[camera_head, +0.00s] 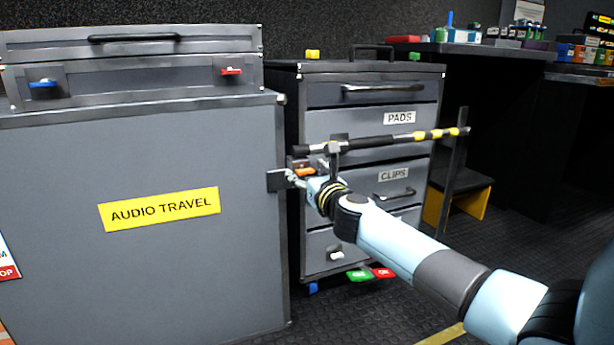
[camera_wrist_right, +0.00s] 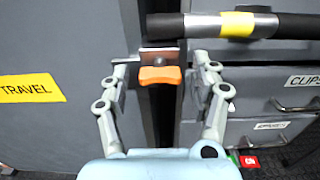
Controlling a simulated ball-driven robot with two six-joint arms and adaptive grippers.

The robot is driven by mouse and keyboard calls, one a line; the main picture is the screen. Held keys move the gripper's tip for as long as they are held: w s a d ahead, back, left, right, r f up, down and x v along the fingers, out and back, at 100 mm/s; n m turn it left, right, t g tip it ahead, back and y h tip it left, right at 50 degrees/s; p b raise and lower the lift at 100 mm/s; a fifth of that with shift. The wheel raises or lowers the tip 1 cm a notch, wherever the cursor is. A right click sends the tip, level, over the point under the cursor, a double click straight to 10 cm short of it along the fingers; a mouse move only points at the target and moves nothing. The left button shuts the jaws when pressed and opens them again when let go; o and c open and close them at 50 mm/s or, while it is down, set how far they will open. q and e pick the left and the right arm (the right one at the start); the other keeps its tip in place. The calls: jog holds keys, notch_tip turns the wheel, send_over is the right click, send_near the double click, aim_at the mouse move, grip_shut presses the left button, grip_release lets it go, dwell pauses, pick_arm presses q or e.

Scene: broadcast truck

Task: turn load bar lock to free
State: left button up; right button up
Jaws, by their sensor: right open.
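The load bar (camera_head: 385,142) is a black bar with yellow bands. It runs level across the front of the drawer cabinet. Its lock, a small orange knob (camera_wrist_right: 159,75) on a dark plate, sits below the bar at the gap beside the grey case; in the head view the orange lock (camera_head: 305,171) is partly hidden by my gripper. My right gripper (camera_wrist_right: 164,80) is open, with one finger on each side of the orange knob in the wrist view. Space shows between the fingers and the knob. My left gripper is not in view.
The grey AUDIO TRAVEL case (camera_head: 150,260) stands close on the left. The drawer cabinet (camera_head: 375,97), with PADS and CLIPS labels, stands behind the bar. An upright dark post (camera_head: 454,165) is at the bar's right end. Green and red pedals (camera_head: 371,273) lie low by the cabinet.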

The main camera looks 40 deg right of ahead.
jog(key=c, duration=1.2)
